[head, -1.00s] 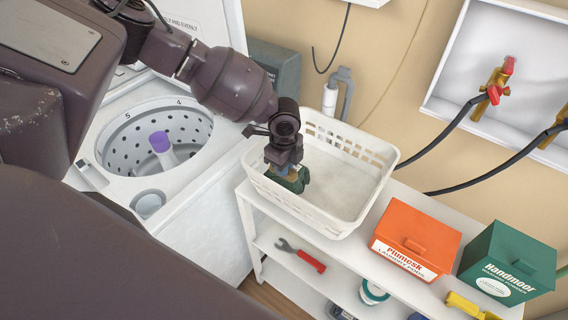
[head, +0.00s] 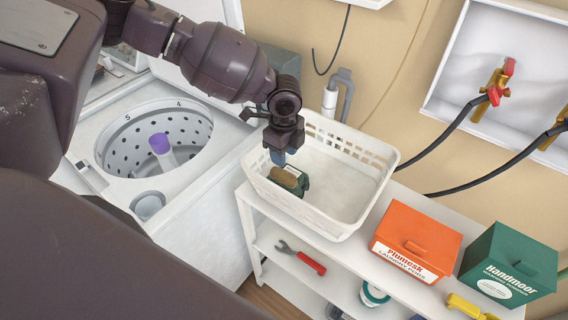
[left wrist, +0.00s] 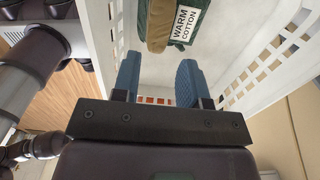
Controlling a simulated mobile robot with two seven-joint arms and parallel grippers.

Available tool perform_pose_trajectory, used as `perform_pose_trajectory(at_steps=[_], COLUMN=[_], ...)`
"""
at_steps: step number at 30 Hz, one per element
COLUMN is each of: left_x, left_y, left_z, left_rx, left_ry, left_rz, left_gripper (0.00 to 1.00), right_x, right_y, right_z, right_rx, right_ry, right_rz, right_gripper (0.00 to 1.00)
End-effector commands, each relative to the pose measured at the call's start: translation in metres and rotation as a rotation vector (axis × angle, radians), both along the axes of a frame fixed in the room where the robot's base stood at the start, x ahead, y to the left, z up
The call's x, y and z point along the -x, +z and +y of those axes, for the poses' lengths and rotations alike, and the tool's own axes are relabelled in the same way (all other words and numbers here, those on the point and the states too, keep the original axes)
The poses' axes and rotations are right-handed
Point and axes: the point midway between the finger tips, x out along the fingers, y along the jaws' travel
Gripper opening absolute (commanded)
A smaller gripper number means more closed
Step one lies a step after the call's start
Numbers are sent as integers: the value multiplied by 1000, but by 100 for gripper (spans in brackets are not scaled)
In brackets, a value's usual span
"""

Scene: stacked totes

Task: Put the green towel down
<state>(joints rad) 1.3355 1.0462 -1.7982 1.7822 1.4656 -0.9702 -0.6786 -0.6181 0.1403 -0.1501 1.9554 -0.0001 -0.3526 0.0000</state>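The green towel (head: 303,181), folded and with a tan part, lies inside the white laundry basket (head: 335,222), near its left end. In the left wrist view the towel (left wrist: 203,12) is at the top, with a white "WARM COTTON" label. My left gripper (head: 280,157) is above the towel, inside the outline of the basket's left end. In the left wrist view its two blue fingers (left wrist: 160,82) are spread wide, with nothing between them. The towel appears clear of the fingers. My right gripper is in neither current view.
The basket stands on a white shelf unit (head: 245,222), its right part empty. An orange box (head: 405,243) and a green box (head: 508,262) stand to its right. An open washing machine (head: 190,205) is at left. Hoses and red-handled taps (head: 495,88) are on the wall.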

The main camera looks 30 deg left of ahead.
Motion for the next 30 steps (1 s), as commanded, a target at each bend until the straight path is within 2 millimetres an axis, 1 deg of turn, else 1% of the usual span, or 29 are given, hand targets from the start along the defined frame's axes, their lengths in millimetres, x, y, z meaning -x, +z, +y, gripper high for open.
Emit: perform_pose_trajectory(at_steps=[1,6,12,18,30], left_x=[0,0,0,0,0], left_y=[11,42,66,74,74], left_z=[0,0,0,-1,0], left_rx=[1,0,0,0,0], left_ry=[0,-1,-1,-3,-2], left_rz=[-2,-2,0,0,0], left_gripper=[40,40,40,40,40], right_x=[0,-1,-2,-2,-2], right_y=[0,0,1,1,0], right_z=[0,0,0,0,0], right_rx=[0,0,0,0,0], right_ry=[0,0,0,0,0], right_rz=[-1,-4,-6,-6,-6], right_gripper=[43,43,43,43,43])
